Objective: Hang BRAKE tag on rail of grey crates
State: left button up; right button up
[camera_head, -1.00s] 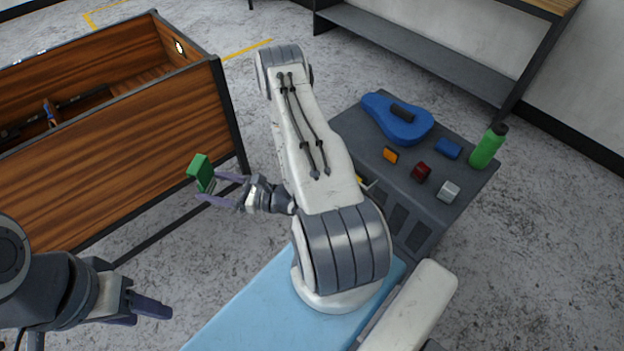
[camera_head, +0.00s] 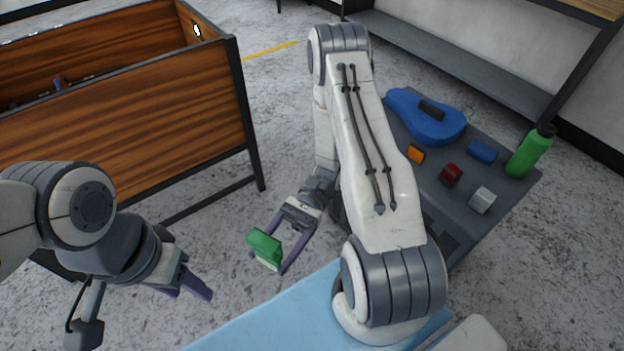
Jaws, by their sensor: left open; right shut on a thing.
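My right gripper (camera_head: 268,256) is shut on a small green block-like thing (camera_head: 264,245) and holds it in the air above the floor, in front of the wooden box. No lettering can be read on it, so I cannot tell if it is the BRAKE tag. My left gripper (camera_head: 190,290) is open and empty at the lower left, apart from the green thing. No crates that are clearly grey show, nor a rail marked as theirs.
A wooden box (camera_head: 130,120) with a dark frame stands at left. A grey bench top (camera_head: 435,185) at right bears a blue flat thing (camera_head: 430,120), orange, red, blue and white blocks and a green bottle (camera_head: 530,152). A shelf stands behind. Floor between is clear.

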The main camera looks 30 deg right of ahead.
jog(key=s+d+f+n+g+h+b, duration=0.5)
jog(key=d+f+n+g+h+b, duration=0.1)
jog(key=d+f+n+g+h, duration=0.4)
jog(key=w+d+f+n+t+h+b, duration=0.2)
jog(key=w+d+f+n+h+b, duration=0.35)
jog(key=d+f+h, duration=0.45)
jog(key=w+d+f+n+t+h+b, duration=0.35)
jog(key=w+d+n+t+h, duration=0.35)
jog(key=w+h, duration=0.45)
jog(key=w+r+n+t+h+b, duration=0.15)
jog(key=w+n+t+b, duration=0.35)
jog(key=w+n+t, duration=0.95)
jog(key=w+d+m+g, duration=0.4)
jog(key=w+d+m, duration=0.1)
jog(key=d, duration=0.4)
jog(key=shift+w+d+f+m+h+b, duration=0.25)
jog(key=shift+m+h+b, duration=0.1)
jog(key=shift+m+h, duration=0.05)
jog(key=shift+f+t+b, duration=0.25)
jog(key=shift+f+b, duration=0.05)
jog(key=shift+f, duration=0.05)
jog(key=shift+c, duration=0.6)
pick_arm(q)
notch_tip(320, 180, down, 24)
jog(key=shift+r+b, duration=0.15)
jog(key=shift+b, duration=0.2)
pick_arm(e)
jog(key=shift+f, duration=0.55)
